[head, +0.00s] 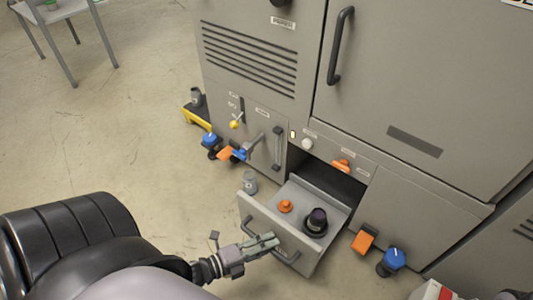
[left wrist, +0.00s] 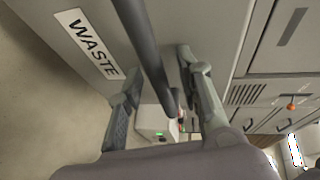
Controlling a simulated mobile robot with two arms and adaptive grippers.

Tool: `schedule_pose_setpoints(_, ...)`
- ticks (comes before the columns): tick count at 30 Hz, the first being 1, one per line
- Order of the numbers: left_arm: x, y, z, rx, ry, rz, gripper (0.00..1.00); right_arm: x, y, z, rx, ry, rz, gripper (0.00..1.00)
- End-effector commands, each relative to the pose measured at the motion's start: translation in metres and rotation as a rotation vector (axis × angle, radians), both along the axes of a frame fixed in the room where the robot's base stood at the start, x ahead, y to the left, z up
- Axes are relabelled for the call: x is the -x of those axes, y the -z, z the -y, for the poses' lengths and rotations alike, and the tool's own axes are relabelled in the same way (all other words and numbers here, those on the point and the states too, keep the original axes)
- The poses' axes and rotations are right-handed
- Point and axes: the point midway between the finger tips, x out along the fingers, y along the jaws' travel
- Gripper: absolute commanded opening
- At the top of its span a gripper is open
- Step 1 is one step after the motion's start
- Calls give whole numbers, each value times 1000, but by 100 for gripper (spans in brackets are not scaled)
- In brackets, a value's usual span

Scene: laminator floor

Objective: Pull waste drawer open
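The waste drawer (head: 262,224) is pulled out from the lower part of the grey machine in the head view, with its inside showing. An orange knobbed piece (head: 285,206) and a black cylinder (head: 316,222) stand in it. My left gripper (head: 268,243) is at the drawer front, by its dark bar handle (head: 289,259). In the left wrist view the handle (left wrist: 149,55) runs between the two fingers of the gripper (left wrist: 160,65), with visible gaps beside it. The fingers are open around the bar. A white WASTE label (left wrist: 88,43) is on the drawer front. My right gripper is not seen.
A grey canister (head: 250,182) stands on the floor left of the drawer. An orange block (head: 363,241) and a blue-topped piece (head: 392,261) are on the right. Blue and orange valve handles (head: 233,153) stick out at left.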

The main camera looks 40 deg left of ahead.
Motion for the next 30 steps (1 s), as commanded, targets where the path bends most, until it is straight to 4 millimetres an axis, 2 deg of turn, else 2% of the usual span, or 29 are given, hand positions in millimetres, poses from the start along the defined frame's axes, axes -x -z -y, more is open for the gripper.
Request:
schedule_pose_setpoints(5,18,-3,-8,-1,-1,-3,33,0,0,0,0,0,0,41)
schedule_pose_setpoints(12,64,-12,-29,-1,0,-5,33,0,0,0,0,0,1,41)
schedule_pose_setpoints(18,94,-19,-43,-1,-1,-3,33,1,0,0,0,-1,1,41)
schedule_pose_setpoints(22,104,-21,-48,0,0,-1,33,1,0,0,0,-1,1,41)
schedule_pose_setpoints(30,107,-22,-50,0,-1,0,33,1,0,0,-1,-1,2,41)
